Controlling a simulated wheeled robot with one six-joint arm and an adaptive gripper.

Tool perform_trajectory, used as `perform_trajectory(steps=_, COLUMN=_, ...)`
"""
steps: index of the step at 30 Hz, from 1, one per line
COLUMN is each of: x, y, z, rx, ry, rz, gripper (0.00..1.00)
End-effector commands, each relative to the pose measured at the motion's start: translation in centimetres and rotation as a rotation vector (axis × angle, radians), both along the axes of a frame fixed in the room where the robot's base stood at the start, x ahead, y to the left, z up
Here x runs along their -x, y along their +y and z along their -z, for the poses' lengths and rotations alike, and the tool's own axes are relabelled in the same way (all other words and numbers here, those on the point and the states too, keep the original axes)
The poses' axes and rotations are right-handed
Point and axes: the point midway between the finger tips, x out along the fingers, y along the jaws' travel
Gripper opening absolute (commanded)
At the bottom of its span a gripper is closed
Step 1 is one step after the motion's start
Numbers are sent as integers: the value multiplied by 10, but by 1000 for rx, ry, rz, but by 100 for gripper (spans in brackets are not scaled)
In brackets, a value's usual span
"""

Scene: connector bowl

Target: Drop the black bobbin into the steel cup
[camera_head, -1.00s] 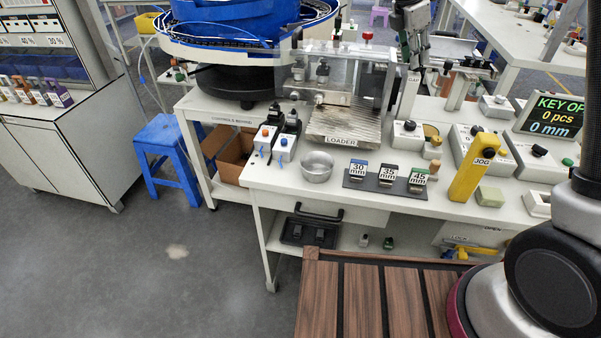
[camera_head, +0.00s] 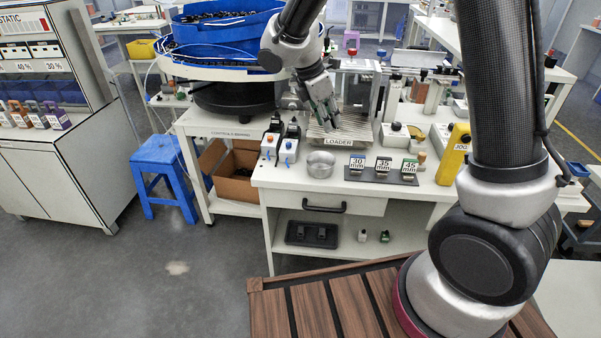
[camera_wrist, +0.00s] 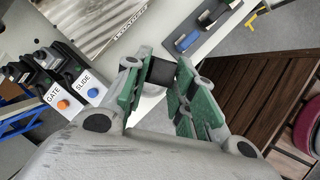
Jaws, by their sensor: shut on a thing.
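My gripper (camera_head: 331,116) hangs in front of the loader, above and slightly behind the steel cup (camera_head: 320,164) as seen in the head view. The cup stands at the front left of the white table, with its open mouth up. In the wrist view, my gripper (camera_wrist: 158,70) has green finger pads shut on the black bobbin (camera_wrist: 160,72), which sits between the fingertips. The bobbin is too small to make out in the head view.
Two switch boxes (camera_head: 279,148), marked gate and slide, stand left of the cup. The ridged loader plate (camera_head: 340,132) lies behind it. A dark strip with length blocks (camera_head: 382,173) lies to its right. A yellow post (camera_head: 453,154) stands farther right.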

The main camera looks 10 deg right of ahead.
Motion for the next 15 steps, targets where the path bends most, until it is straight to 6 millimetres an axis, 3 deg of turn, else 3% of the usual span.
perform_trajectory(steps=15, x=2, y=-1, z=52, rx=2, ry=2, rz=3, gripper=14)
